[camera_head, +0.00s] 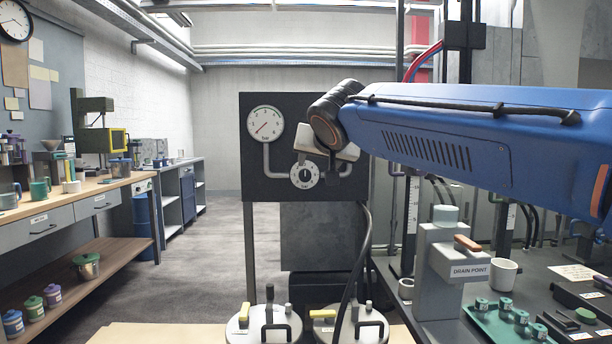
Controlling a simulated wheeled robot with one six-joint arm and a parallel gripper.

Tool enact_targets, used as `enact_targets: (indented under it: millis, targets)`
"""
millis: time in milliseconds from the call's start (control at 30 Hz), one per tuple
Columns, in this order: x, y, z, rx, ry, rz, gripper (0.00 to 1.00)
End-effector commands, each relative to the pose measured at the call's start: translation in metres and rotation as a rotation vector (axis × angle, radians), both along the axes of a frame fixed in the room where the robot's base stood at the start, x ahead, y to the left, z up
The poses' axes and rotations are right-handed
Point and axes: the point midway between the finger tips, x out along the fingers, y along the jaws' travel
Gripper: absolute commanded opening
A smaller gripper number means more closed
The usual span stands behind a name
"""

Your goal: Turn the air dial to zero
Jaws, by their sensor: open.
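The air dial (305,176) is a round white knob plate with dark markings and a dark centre, low on a black panel (262,188). A round white gauge (265,123) sits above and left of it, joined by a grey pipe. Its red needle points to the lower left.
Two pale lidded pots (263,327) with black handles stand below the panel. A black hose (364,262) hangs from the panel's right side. A grey drain point stand (438,262) and green tray (505,322) are at right. A workbench (85,197) lines the left.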

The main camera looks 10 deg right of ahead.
Motion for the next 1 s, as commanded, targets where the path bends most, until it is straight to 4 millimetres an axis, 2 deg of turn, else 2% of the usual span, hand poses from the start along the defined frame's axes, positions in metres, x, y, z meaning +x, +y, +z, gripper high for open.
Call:
enact_targets:
  millis: [67,167,367,1000]
  targets:
    - [0.006,0.005,0.009,0.008,-0.019,0.001,0.51]
    - [0.012,0.006,0.011,0.011,-0.025,0.000,0.51]
    - [0.034,0.003,0.000,0.012,-0.022,-0.001,0.51]
    - [0.137,-0.008,-0.042,0.011,-0.022,-0.001,0.51]
